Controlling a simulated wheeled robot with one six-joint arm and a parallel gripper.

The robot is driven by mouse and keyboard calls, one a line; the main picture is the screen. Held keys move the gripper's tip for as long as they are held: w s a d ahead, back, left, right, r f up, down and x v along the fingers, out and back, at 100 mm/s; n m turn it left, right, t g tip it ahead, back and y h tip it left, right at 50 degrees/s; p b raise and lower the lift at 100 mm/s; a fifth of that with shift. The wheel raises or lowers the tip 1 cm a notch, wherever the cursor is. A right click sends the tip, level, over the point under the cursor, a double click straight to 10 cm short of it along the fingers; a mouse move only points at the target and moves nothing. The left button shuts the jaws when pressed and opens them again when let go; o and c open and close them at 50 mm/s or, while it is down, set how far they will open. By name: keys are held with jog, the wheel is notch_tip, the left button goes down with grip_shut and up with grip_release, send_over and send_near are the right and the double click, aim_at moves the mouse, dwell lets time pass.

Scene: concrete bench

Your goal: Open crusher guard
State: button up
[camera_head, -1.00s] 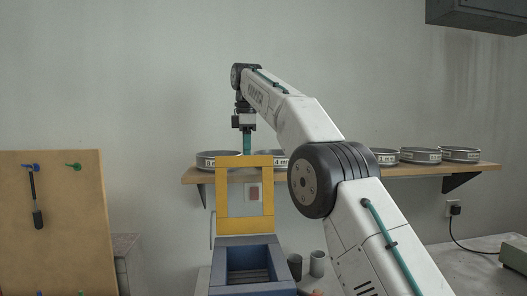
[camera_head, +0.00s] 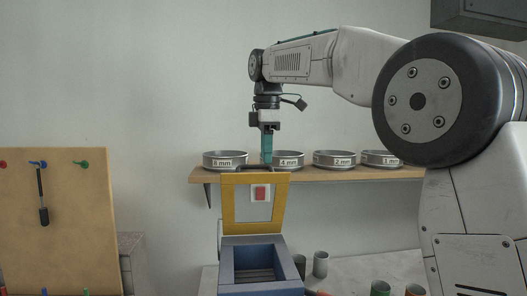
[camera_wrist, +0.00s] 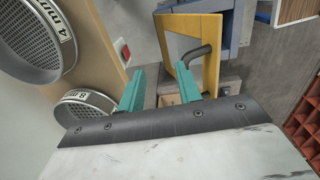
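The crusher (camera_head: 232,267) is a blue box with an open top in the lower middle of the head view. Its yellow framed guard (camera_head: 229,205) stands raised at the back of the box, with a clear window. A dark handle (camera_head: 240,168) runs along the guard's top edge. My gripper (camera_head: 267,158) points down just above that edge, near its right part. In the wrist view my gripper (camera_wrist: 152,58) has its teal fingers apart with nothing between them. The yellow guard (camera_wrist: 211,60) and its dark bent handle (camera_wrist: 197,53) lie just beyond the right finger, apparently not gripped.
Labelled sieves, including the 8 mm (camera_head: 225,165) and 4 mm (camera_head: 291,165), stand on a wooden shelf (camera_head: 340,174) behind the gripper. Several cups, one a grey cup (camera_head: 320,264), stand right of the crusher. A pegboard (camera_head: 75,230) stands left. A red switch (camera_head: 260,193) shows through the guard.

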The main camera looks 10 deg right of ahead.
jog(key=shift+s+d, duration=0.2)
jog(key=shift+s, duration=0.55)
jog(key=shift+s+d, duration=0.15)
jog(key=shift+s, duration=0.6)
